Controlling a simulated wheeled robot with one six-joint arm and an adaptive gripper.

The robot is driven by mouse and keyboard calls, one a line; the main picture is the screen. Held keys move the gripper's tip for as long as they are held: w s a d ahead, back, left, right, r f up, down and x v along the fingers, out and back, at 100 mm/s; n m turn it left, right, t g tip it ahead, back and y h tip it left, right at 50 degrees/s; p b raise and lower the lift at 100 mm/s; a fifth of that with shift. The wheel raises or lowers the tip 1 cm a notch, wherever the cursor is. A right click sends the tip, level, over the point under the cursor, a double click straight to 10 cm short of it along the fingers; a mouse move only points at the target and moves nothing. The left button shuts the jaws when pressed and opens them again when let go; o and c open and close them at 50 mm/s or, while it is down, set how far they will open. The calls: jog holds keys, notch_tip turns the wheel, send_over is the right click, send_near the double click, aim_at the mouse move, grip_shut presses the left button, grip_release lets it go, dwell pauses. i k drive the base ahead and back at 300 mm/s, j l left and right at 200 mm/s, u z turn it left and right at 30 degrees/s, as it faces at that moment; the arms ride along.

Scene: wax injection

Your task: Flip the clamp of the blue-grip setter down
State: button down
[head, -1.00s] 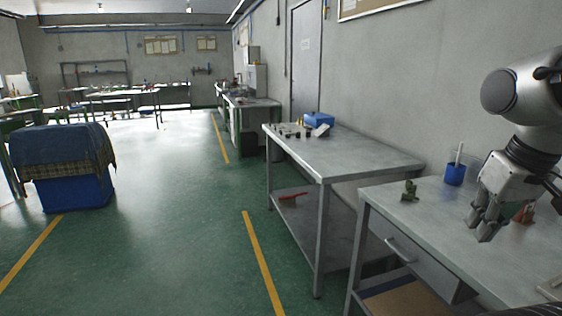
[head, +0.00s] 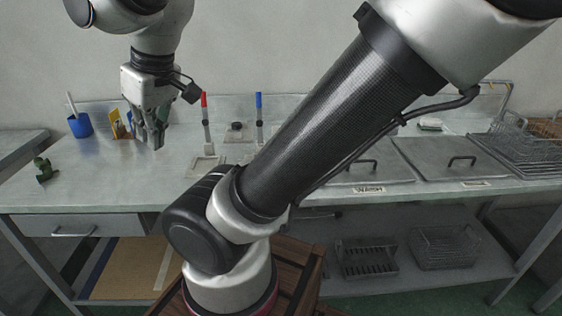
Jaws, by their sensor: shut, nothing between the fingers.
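The blue-grip setter (head: 259,119) stands on the bench in the head view, right of centre-left, with its blue grip at the top of an upright grey stem. A similar setter with a red grip (head: 205,122) stands to its left. My gripper (head: 157,143) points down over the bench, left of both setters and apart from them. Its fingers are together and hold nothing. The foot of the blue-grip setter is small and partly close to my arm in the picture, so its details cannot be told.
A small dark object (head: 237,127) lies between the setters. Lidded basins (head: 455,160) and a wire basket (head: 522,146) are at the right.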

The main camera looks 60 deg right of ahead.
aim_at(258, 95)
jog(key=z, duration=1.6)
